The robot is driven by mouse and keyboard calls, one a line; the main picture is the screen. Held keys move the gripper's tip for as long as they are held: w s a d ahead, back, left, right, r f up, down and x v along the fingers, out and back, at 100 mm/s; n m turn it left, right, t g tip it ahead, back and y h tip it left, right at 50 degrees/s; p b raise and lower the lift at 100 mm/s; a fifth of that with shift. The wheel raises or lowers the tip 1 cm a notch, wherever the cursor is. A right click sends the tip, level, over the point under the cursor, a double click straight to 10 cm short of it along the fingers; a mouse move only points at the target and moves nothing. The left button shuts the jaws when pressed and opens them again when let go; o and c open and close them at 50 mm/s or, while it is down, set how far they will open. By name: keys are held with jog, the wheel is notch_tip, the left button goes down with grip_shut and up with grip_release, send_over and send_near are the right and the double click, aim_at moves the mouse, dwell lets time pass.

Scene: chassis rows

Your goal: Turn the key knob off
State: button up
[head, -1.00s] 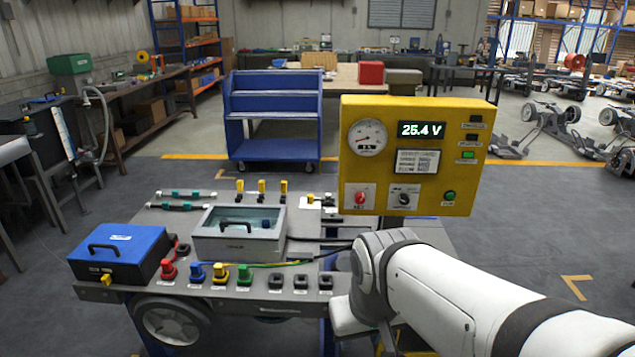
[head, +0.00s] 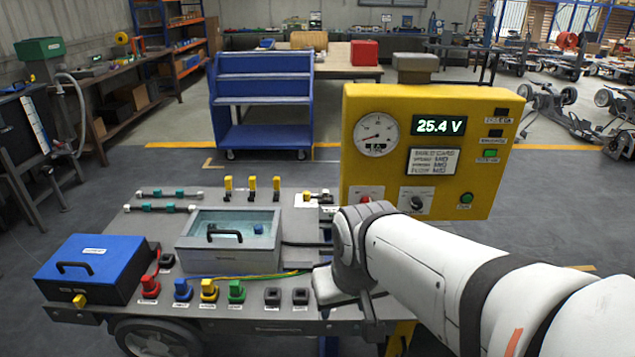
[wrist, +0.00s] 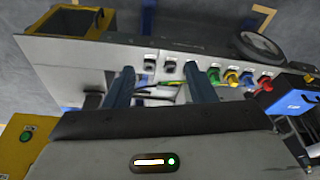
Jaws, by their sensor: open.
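The yellow control panel (head: 350,140) stands upright at the right of the cart in the head view. Its lower edge carries a black rotary knob (head: 417,203) on a white plate and a red knob (head: 366,199) to its left, partly hidden by my arm. I cannot tell which is the key knob, nor read its setting. My gripper (wrist: 160,85) is open in the wrist view, its two blue fingers apart with nothing held between them. It hangs over the cart top, apart from the panel. A panel corner with a green button (wrist: 27,135) shows at the wrist view's left.
The cart top (head: 145,222) bears a clear-lidded box (head: 190,256), a blue box (head: 88,262), and a row of coloured connectors (head: 209,290) along its front edge. A blue shelf trolley (head: 262,135) stands behind. The floor right of the panel is open.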

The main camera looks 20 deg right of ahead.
jog(key=w+d+f+m+t+h+b, duration=0.1)
jog(key=w+d+t+b, duration=0.3)
jog(key=w, duration=0.7)
jog(key=w+d+f+m+t+h+b, duration=0.2)
jog(key=w+d+f+m+t+b, duration=0.1)
jog(key=w+d, duration=0.5)
jog(key=w+d+f+m+t+h+b, duration=0.1)
jog(key=w+d+f+m+t+b, duration=0.2)
jog(key=w, duration=1.1)
jog(key=d+f+t+b, duration=0.1)
jog(key=d+t+b, duration=0.2)
jog(key=b, duration=0.3)
jog(key=shift+w+d+f+t+h, duration=0.15)
jog(key=shift+w+d+t+h, duration=0.2)
jog(key=shift+t, duration=0.35)
jog(key=shift+c, duration=0.2)
